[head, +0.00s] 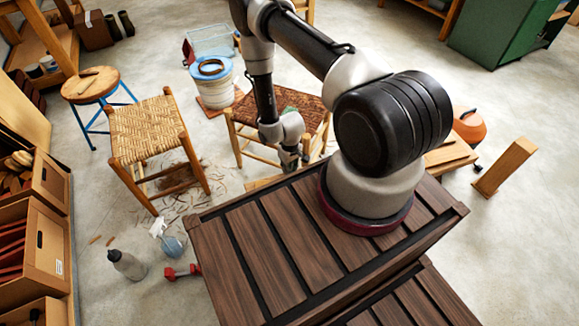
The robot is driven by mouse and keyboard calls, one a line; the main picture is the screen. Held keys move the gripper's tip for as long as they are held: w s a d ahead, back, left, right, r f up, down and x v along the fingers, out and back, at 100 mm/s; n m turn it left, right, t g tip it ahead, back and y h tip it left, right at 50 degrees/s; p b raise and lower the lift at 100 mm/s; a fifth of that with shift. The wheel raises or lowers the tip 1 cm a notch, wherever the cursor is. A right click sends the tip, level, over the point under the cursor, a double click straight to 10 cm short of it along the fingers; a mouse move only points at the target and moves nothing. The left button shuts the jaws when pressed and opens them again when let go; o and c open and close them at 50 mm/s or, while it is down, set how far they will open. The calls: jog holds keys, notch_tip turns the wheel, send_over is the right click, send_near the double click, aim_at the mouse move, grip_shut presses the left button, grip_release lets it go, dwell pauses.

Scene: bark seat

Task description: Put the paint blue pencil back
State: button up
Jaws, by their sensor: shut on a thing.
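My gripper (291,160) points down at the front edge of the woven brown seat (262,113), just beyond the far edge of the slatted dark wood top. It is small and partly dark in this view. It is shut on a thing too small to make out. I cannot make out a blue pencil anywhere, and I cannot tell whether the gripper touches the seat.
A pale woven stool (149,128) stands to the left, with a round stool (91,85) beyond it. A white bucket (213,87) stands behind the seats. A spray bottle (168,240) and a grey bottle (127,264) stand on the floor at lower left.

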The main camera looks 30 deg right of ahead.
jog(key=shift+f, duration=0.15)
dwell(0.6)
jog(key=o, duration=0.8)
notch_tip(320, 180, up, 12)
jog(key=shift+s, duration=0.15)
